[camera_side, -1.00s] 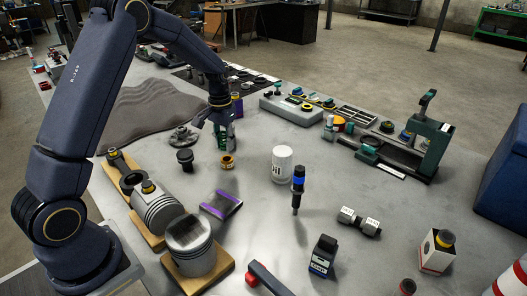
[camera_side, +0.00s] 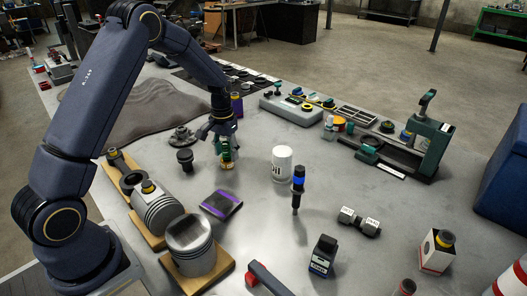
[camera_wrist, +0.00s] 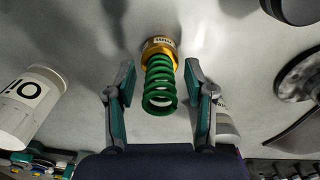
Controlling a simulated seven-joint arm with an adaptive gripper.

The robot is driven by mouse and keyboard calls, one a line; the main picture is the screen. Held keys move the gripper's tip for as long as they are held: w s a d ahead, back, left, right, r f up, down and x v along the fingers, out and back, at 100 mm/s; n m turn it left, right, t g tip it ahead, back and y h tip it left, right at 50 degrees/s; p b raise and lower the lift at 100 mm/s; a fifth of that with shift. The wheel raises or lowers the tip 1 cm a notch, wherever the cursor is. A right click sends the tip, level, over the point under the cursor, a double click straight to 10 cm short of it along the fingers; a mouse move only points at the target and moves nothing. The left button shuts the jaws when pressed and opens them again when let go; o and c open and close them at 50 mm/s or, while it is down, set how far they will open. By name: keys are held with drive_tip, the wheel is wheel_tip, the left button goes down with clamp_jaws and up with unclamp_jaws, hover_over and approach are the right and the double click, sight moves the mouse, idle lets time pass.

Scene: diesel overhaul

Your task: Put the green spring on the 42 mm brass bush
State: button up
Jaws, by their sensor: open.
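The green spring (camera_wrist: 159,85) stands on the brass bush (camera_wrist: 160,47) in the wrist view, with the bush's labelled rim showing beyond it. In the side view the green spring (camera_side: 226,150) is partly hidden by my fingers, with the brass bush (camera_side: 227,164) directly under it on the bench. My gripper (camera_wrist: 160,82) is open, one finger on each side of the spring, with a visible gap on both sides. In the side view my gripper (camera_side: 224,143) is low over the bush. Exact seating of the spring on the bush is hard to tell.
A white canister (camera_side: 282,164) stands to the right of the bush, and a black part (camera_side: 185,160) stands to the left. A purple-edged block (camera_side: 222,204) lies in front. A flanged grey part (camera_side: 182,137) is behind left. Bench to the right front is partly clear.

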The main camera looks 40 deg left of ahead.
sight(225, 143)
wheel_tip(225, 143, up, 12)
drive_tip(key=s+d+r+m+t, duration=0.1)
drive_tip(key=s+d+r+t, duration=0.2)
drive_tip(key=s+d+r, duration=0.7)
drive_tip(key=s+d+m+t, duration=0.2)
drive_tip(key=s+d, duration=0.2)
drive_tip(key=s, duration=1)
drive_tip(key=shift+r+t, duration=0.3)
